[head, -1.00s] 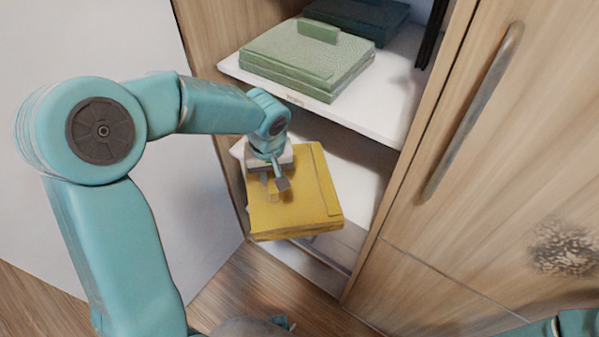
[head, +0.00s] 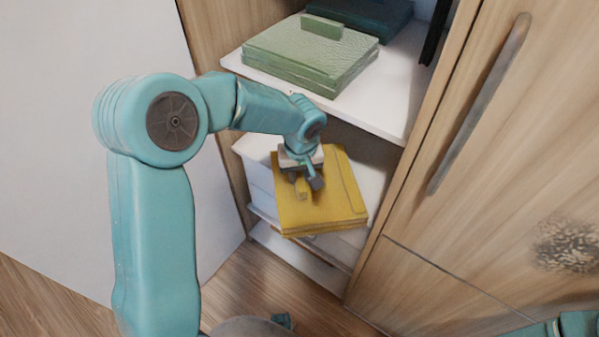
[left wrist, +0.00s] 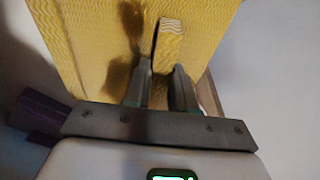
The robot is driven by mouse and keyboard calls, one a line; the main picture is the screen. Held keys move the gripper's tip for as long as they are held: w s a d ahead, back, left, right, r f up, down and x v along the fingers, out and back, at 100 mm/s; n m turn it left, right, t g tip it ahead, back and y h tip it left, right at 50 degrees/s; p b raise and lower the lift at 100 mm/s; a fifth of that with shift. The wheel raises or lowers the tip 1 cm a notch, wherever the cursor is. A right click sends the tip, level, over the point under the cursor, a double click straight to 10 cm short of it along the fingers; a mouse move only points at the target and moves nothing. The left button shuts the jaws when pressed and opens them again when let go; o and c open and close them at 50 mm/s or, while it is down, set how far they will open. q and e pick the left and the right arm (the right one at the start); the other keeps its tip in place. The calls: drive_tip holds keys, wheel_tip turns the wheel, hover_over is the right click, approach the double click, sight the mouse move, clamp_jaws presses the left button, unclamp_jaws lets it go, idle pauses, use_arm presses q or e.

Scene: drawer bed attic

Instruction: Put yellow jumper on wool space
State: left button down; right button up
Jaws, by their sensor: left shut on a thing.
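The yellow jumper (head: 335,205) is a flat folded block with a raised tab on top. In the head view it is held level in front of the middle shelf (head: 258,150), overlapping it in the picture. My left gripper (head: 308,188) is above the jumper, shut on its tab. The left wrist view shows the fingers (left wrist: 165,78) on either side of the tab (left wrist: 172,38), with the jumper (left wrist: 90,45) filling the upper part. I cannot read a label for the wool space. My right gripper is not in view.
A green folded stack (head: 300,60) and a dark teal one (head: 375,15) sit on the upper shelf (head: 390,105). The closed wooden door (head: 470,190) with its long handle (head: 480,105) stands right of the opening. A purple thing (left wrist: 40,112) shows in the left wrist view.

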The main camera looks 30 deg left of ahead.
use_arm(q)
drive_tip(key=c, duration=0.9)
unclamp_jaws()
drive_tip(key=shift+c, duration=0.2)
drive_tip(key=shift+r+p, duration=0.4)
wheel_tip(320, 180, up, 11)
drive_tip(key=s+d+p, duration=0.1)
drive_tip(key=p, duration=0.1)
drive_tip(key=shift+s+r, duration=0.15)
drive_tip(key=shift+s, duration=0.05)
